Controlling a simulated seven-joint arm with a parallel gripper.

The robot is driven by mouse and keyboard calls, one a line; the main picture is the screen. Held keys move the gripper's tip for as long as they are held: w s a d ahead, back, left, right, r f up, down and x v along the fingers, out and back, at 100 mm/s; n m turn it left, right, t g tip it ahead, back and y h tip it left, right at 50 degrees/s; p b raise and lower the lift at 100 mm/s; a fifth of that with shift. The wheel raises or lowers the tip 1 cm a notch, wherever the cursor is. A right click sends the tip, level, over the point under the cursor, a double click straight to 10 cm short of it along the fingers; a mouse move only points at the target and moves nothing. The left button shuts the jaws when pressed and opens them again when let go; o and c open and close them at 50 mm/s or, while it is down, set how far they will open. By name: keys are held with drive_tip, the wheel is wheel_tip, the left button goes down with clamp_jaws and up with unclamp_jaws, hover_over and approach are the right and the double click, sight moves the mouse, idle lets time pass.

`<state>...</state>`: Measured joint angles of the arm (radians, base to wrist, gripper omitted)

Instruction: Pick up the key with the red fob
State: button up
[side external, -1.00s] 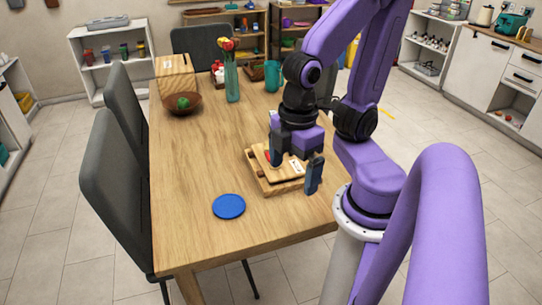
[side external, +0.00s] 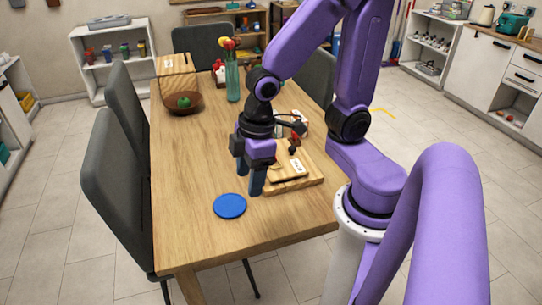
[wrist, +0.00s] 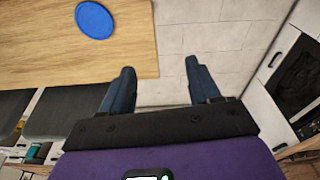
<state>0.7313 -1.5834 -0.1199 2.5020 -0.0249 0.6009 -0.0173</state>
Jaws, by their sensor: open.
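I cannot make out a key for certain. In the side view a small red and dark item (side external: 294,143) shows above a wooden tray or board (side external: 310,181), just right of my wrist; it is too small to tell what it is. Pale labelled pieces (side external: 297,166) lie on the board. My gripper (side external: 250,180) is open and empty, fingers down, left of the board and above the table, near the blue disc. In the wrist view my two fingers (wrist: 159,66) are spread with nothing between them, and no key shows there.
A flat blue disc (side external: 229,206) lies on the wooden table (side external: 195,235); it also shows in the wrist view (wrist: 94,20). A brown bowl (side external: 183,104) with a green item and a flower vase (side external: 233,80) stand farther back. The table's left middle is clear.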

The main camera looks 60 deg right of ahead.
drive_tip(key=w+d+f+m+t, duration=0.2)
drive_tip(key=w+d+f+m, duration=0.15)
drive_tip(key=w, duration=0.35)
drive_tip(key=w+d+f+m+t, duration=0.2)
drive_tip(key=w+d+f, duration=0.2)
drive_tip(key=w, duration=0.4)
drive_tip(key=w+d+f+m+t, duration=0.2)
drive_tip(key=w+d+f+m, duration=0.15)
drive_tip(key=w, duration=0.35)
drive_tip(key=s+d+f+m+t+h, duration=0.3)
drive_tip(key=d+f+m+h, duration=0.2)
drive_tip(key=d, duration=0.5)
drive_tip(key=s+d+m+h, duration=0.1)
drive_tip(key=s+d+h, duration=0.1)
drive_tip(key=s, duration=0.2)
drive_tip(key=s+d+f+m+h, duration=0.1)
drive_tip(key=s+m, duration=0.1)
drive_tip(key=s, duration=0.2)
drive_tip(key=s+d+m+h, duration=0.2)
drive_tip(key=s, duration=0.2)
drive_tip(key=shift+d+f+g+h, duration=0.15)
drive_tip(key=shift+d+g+h, duration=0.15)
drive_tip(key=shift+g, duration=0.1)
drive_tip(key=shift+s+d+m, duration=0.15)
drive_tip(key=shift+s+m, duration=0.15)
drive_tip(key=shift+s, duration=0.3)
drive_tip(key=shift+x, duration=3.7)
drive_tip(key=shift+s+d, duration=0.1)
drive_tip(key=shift+d, duration=0.05)
